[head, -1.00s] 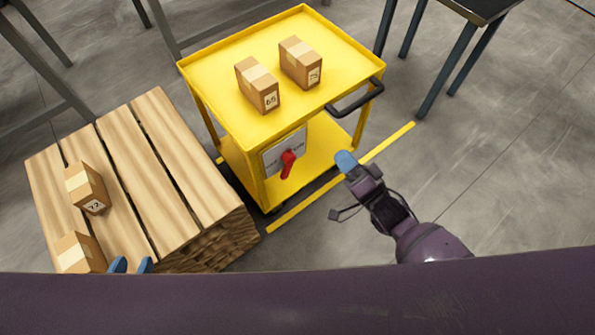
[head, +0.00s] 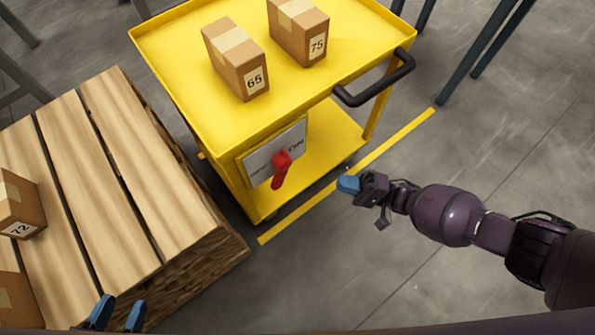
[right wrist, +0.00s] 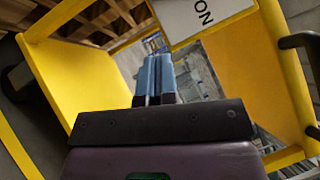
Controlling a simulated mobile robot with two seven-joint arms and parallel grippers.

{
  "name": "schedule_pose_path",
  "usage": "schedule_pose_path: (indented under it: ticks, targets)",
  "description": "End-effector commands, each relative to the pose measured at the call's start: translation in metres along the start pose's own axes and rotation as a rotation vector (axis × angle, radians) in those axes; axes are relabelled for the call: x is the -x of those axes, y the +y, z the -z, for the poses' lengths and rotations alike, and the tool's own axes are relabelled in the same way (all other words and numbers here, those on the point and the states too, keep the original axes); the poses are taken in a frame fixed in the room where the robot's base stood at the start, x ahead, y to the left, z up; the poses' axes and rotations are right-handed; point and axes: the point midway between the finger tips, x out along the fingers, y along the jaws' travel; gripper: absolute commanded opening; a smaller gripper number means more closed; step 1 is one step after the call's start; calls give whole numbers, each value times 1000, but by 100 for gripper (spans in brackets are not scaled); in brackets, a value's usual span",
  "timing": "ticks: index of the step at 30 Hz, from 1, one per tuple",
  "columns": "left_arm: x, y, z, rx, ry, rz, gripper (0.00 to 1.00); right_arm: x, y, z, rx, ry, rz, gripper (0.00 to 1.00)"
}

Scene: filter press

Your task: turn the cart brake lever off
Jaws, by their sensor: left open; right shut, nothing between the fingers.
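The yellow cart (head: 190,75) stands in the upper middle of the head view. A white plate (head: 259,168) on its near side carries the red brake lever (head: 281,170), which slants downward; the plate reads "ON" at its right. My right gripper (head: 347,184) is shut and empty, to the right of the lever and apart from it. In the right wrist view its blue fingers (right wrist: 155,75) are together, and the plate (right wrist: 205,15) with "ON" shows above them; the lever cannot be made out there. My left gripper (head: 119,314) is open at the bottom left, beside the pallet.
Boxes 65 (head: 236,62) and 75 (head: 298,32) sit on the cart top. A black handle (head: 375,88) juts from its right end. A wooden pallet (head: 150,190) with box 72 (head: 18,208) stands at left. The floor (head: 490,160) at right is mostly clear.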

Motion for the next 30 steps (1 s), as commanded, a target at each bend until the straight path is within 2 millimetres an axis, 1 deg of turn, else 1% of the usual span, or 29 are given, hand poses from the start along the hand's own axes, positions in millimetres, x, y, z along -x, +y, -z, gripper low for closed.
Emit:
schedule_pose_path:
  ticks: [1,4,8,14,24,30]
  targets:
    - [-1,1,-2,-1,-1,-2,43,3,4,2,-17,-9,-5,0]
    - [-2,1,0,-3,6,-2,43,2,2,6,-28,-20,-7,0]
    - [-2,1,1,-5,7,-2,43,-9,0,6,-27,-22,-4,0]
    - [-2,2,1,-7,0,-4,43,-41,0,5,-26,-22,-3,0]
    - [-2,2,0,-7,-5,-5,43,-100,1,3,-27,-21,-4,0]
    - [-2,2,2,-15,-11,-8,43,-117,-1,-16,-25,-21,-5,0]
